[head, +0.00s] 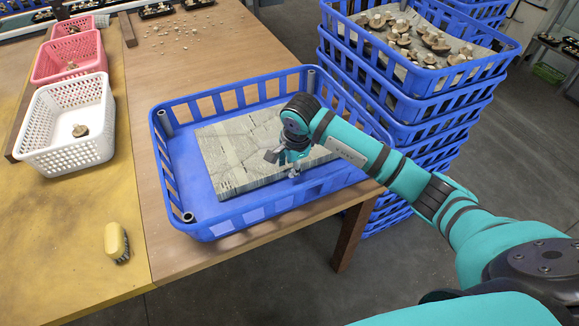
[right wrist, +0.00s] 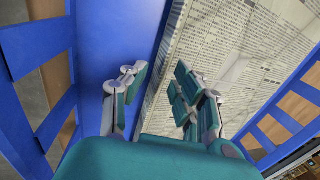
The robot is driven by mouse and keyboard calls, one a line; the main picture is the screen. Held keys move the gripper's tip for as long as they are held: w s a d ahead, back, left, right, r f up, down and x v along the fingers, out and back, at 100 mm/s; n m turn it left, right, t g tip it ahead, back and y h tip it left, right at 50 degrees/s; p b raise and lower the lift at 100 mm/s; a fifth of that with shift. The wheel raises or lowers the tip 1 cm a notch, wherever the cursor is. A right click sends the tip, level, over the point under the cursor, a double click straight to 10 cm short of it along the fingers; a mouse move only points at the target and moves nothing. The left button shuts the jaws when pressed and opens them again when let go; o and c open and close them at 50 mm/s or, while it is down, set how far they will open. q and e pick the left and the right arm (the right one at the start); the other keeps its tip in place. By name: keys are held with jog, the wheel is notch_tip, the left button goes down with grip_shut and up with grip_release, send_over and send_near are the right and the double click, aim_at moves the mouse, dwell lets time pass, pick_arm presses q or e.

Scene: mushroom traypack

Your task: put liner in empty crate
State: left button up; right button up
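A blue crate (head: 176,188) stands on the wooden table. The liner (head: 222,160), a flat grey pad of printed newspaper, lies inside it, away from the crate's left wall. Bare blue floor shows to its left. My right gripper (head: 283,160) is over the near part of the liner and hides some of it. One finger is over the liner (right wrist: 235,40), the other over the crate's bare blue floor (right wrist: 115,35). Whether the fingers touch the liner cannot be told. My left gripper is not in view.
A stack of blue crates (head: 405,92) stands right of the table, its top one holding mushrooms on newspaper. A white basket (head: 40,128) with a mushroom and pink baskets (head: 65,60) stand at the left. A yellow brush (head: 116,242) lies near the front. Mushroom bits lie behind the crate.

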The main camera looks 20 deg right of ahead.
jog(key=v, duration=1)
jog(key=shift+r, duration=0.25)
